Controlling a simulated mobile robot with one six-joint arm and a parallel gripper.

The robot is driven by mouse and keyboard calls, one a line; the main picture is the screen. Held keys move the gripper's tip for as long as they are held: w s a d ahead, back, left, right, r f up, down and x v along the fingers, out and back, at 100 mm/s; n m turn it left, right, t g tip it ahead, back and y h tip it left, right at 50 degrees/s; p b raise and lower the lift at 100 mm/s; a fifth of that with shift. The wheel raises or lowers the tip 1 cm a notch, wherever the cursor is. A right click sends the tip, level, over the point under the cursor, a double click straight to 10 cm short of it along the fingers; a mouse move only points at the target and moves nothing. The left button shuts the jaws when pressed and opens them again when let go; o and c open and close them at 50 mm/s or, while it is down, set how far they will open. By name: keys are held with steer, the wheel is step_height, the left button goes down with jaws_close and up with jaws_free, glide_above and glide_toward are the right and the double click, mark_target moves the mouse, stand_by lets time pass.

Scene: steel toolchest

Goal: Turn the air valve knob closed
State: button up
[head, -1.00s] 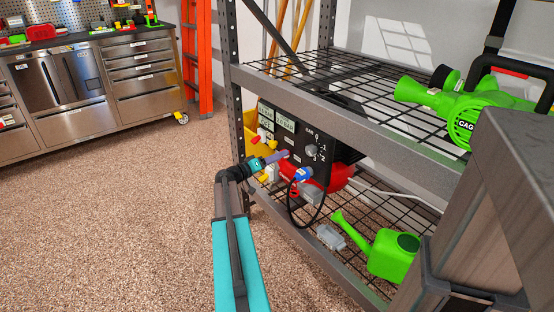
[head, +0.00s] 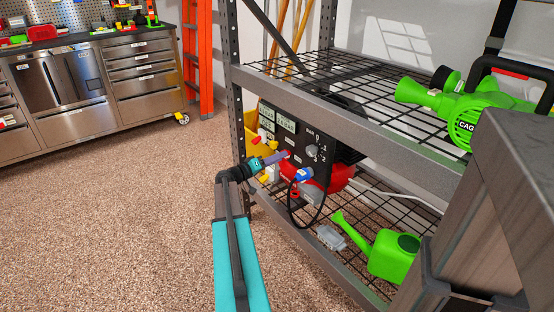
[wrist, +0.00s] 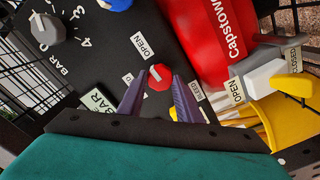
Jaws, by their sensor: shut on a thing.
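A small red round knob (wrist: 158,79) with a pale pointer mark sits on the dark control panel (wrist: 110,55), beside a white OPEN label. My gripper (wrist: 160,76) has its two purple fingers on either side of the knob, shut on it. In the head view my gripper (head: 283,156) reaches the panel face (head: 318,172) from the left, and its fingers mostly hide the knob.
A grey dial (wrist: 47,29) marked BAR and a blue fitting (head: 303,174) are on the panel. A yellow handle (wrist: 294,85) and a red tank (wrist: 210,40) are close by. Shelf posts and the upper wire shelf (head: 370,95) frame the panel. A green watering can (head: 393,257) stands lower right.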

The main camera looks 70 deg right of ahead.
steer(key=shift+d+r+n+p, duration=0.15)
steer(key=shift+n+p, duration=2.1)
steer(key=shift+n, duration=2.05)
steer(key=shift+d+r+n+p, duration=0.1)
steer(key=shift+n+p, duration=2.1)
steer(key=shift+n, duration=2.1)
steer(key=shift+f, duration=0.1)
steer(key=o, duration=1)
steer(key=shift+o, duration=0.2)
steer(key=shift+a+f, duration=0.1)
steer(key=shift+a, duration=0.1)
